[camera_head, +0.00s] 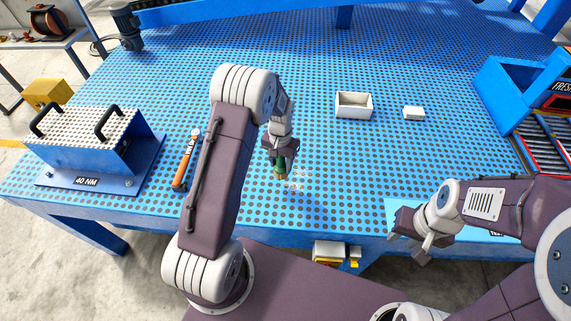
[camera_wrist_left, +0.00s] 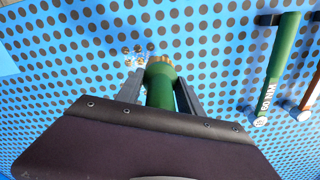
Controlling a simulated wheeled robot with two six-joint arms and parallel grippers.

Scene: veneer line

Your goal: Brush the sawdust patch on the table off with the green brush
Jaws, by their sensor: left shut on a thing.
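My left gripper (camera_head: 279,163) is shut on the green brush (camera_head: 278,172), low over the table. In the left wrist view the brush (camera_wrist_left: 160,88) stands between the fingers with its tan bristle end pointing away. The sawdust patch (camera_head: 297,174) is a faint pale scatter on the perforated blue table, just right of the brush. In the left wrist view the patch (camera_wrist_left: 132,57) lies beside the bristle end, to its left. Whether the bristles touch the table is unclear. My right gripper (camera_head: 423,245) hangs at the table's front edge; its finger gap is unclear.
An orange-handled tool (camera_head: 186,160) and a blue stand (camera_head: 95,150) are at left. A green-handled tool (camera_wrist_left: 278,70) shows in the left wrist view. A white open box (camera_head: 354,105), a white block (camera_head: 413,113) and a blue bin (camera_head: 510,90) are further back. Table between is clear.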

